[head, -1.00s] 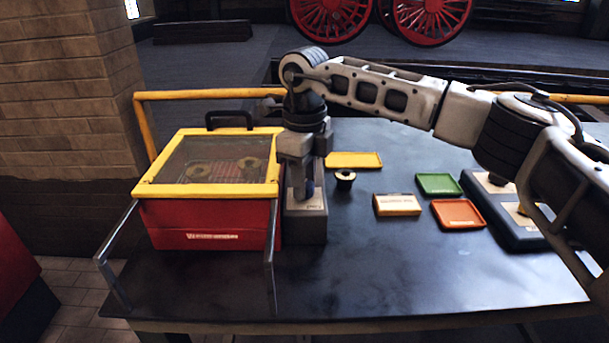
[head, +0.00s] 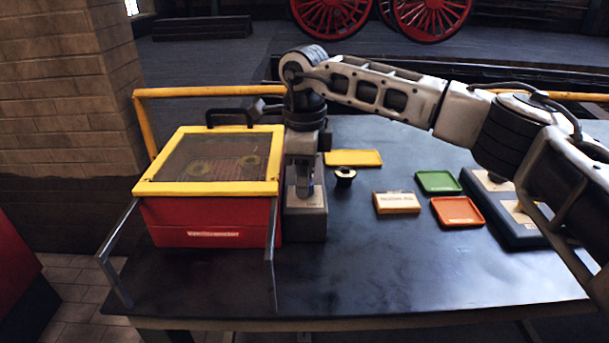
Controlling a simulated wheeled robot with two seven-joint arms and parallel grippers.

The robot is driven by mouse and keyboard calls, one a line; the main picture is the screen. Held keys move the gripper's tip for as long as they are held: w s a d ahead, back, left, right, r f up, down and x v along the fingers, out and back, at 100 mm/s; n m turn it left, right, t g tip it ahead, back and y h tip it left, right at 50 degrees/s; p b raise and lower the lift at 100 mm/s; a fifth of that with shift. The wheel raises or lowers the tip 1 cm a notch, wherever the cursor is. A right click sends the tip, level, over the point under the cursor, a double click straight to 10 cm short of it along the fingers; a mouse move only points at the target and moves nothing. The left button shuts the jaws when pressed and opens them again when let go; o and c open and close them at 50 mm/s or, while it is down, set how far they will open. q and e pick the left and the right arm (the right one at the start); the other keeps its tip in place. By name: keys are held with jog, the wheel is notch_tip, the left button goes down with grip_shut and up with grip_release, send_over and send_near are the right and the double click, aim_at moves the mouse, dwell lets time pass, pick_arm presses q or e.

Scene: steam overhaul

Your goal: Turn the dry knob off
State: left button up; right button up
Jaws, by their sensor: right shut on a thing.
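My right gripper (head: 303,190) reaches straight down onto a grey control box (head: 306,225) that stands against the right side of the red cabinet. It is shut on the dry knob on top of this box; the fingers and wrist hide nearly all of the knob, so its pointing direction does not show. A pale label plate is partly visible beside the fingers. My left gripper is not in view.
The red cabinet (head: 212,237) has a yellow-framed glass lid (head: 160,188), closed, with round parts inside. To the right lie a small dark-and-brass part (head: 344,177), a yellow tray (head: 353,158), a cream box (head: 396,203), a green tray (head: 438,182) and an orange tray (head: 457,212). The table front is clear.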

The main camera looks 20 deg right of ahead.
jog(key=shift+r, duration=0.15)
jog(key=o, duration=0.7)
notch_tip(320, 180, up, 16)
jog(key=shift+s, duration=0.1)
